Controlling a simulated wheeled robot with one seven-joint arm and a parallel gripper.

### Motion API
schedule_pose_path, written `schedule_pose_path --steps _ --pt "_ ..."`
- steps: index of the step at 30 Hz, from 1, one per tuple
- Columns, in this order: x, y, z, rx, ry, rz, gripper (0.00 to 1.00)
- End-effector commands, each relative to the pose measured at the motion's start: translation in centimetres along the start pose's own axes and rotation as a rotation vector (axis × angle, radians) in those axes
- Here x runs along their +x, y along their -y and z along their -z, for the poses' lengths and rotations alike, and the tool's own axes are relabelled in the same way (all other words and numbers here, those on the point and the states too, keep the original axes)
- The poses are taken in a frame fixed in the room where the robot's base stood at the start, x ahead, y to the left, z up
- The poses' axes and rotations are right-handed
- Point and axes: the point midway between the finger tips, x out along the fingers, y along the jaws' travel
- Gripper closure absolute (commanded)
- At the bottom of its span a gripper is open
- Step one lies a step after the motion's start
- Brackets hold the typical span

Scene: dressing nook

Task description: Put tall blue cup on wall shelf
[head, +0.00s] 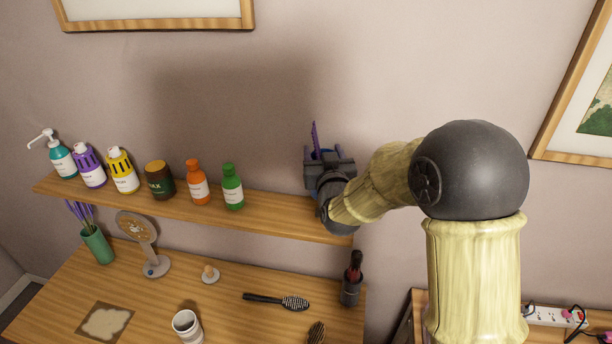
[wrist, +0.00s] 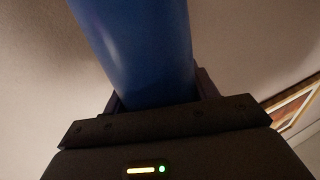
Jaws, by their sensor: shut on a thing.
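The tall blue cup (wrist: 140,50) fills the middle of the wrist view, between the fingers of my gripper (wrist: 158,100). In the head view my gripper (head: 328,160) is shut on it, and the gripper hides nearly all of the cup. The wooden wall shelf (head: 280,221) runs along the wall. My gripper appears at the shelf's right end and above it in the picture; the exact gap is unclear.
Several bottles and a dark jar (head: 159,181) fill the shelf's left and middle, ending at a green bottle (head: 232,187). The shelf right of it is bare. Below, a wooden table (head: 225,300) holds a hairbrush (head: 275,300), a white cup (head: 187,325) and a dark bottle (head: 352,282).

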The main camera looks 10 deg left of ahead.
Motion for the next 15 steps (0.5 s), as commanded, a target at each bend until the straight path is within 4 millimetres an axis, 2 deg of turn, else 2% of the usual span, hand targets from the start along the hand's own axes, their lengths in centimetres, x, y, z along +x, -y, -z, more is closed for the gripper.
schedule_pose_path --steps 6,15 --pt "0.0 -0.1 -3.2 0.001 0.004 -0.001 0.76" --pt "0.0 -0.1 -3.8 0.001 0.000 -0.001 0.76"
